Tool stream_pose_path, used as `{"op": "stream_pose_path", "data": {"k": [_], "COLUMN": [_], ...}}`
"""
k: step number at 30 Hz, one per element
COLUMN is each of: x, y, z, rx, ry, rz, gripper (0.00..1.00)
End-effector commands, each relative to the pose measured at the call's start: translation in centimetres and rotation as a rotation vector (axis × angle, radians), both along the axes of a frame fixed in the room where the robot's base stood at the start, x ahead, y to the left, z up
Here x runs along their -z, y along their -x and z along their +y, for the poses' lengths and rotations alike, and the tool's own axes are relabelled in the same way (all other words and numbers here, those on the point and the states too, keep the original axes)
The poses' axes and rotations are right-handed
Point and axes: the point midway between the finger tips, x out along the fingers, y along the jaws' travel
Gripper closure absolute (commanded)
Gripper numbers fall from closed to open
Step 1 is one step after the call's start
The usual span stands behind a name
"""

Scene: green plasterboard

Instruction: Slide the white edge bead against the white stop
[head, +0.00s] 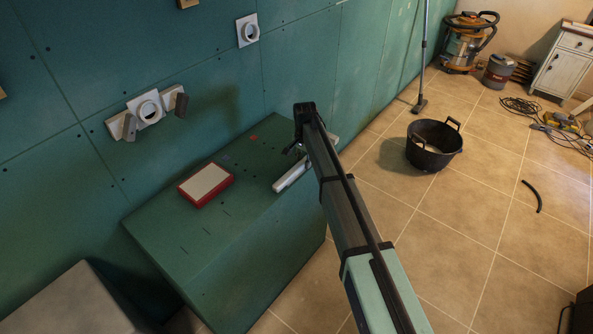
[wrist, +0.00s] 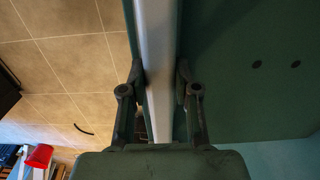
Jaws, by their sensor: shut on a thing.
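The white edge bead (wrist: 155,30) is a long pale strip running up the middle of the wrist view, along the edge of the green boxing. My gripper (wrist: 160,78) is shut on it, one finger on each side. In the head view a white length of the bead (head: 291,176) shows on the boxing's right edge, left of my arm. My arm hides the gripper's fingers and the middle of that edge there. A small pale piece (head: 333,140) shows just beyond my arm; I cannot tell whether it is the white stop or more bead.
The green boxing (head: 185,245) carries a red-rimmed white tray (head: 206,184) on its top, left of the bead. The wall behind has white pipe fittings (head: 148,109). A black tub (head: 433,145) and a vacuum (head: 465,45) stand on the tiled floor, well to the right.

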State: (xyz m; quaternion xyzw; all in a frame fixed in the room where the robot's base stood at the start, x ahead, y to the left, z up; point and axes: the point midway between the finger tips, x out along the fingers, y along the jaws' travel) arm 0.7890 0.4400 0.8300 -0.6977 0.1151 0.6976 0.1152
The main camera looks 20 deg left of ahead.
Motion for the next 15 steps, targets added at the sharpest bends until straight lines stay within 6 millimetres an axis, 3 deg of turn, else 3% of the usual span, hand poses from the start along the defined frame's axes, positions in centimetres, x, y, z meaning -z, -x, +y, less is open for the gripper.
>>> {"op": "stream_pose_path", "data": {"k": [15], "x": [0.0], "y": [-1.4], "z": [-0.4], "rx": [0.0], "ry": [0.0], "rz": [-0.001], "gripper": [1.0]}}
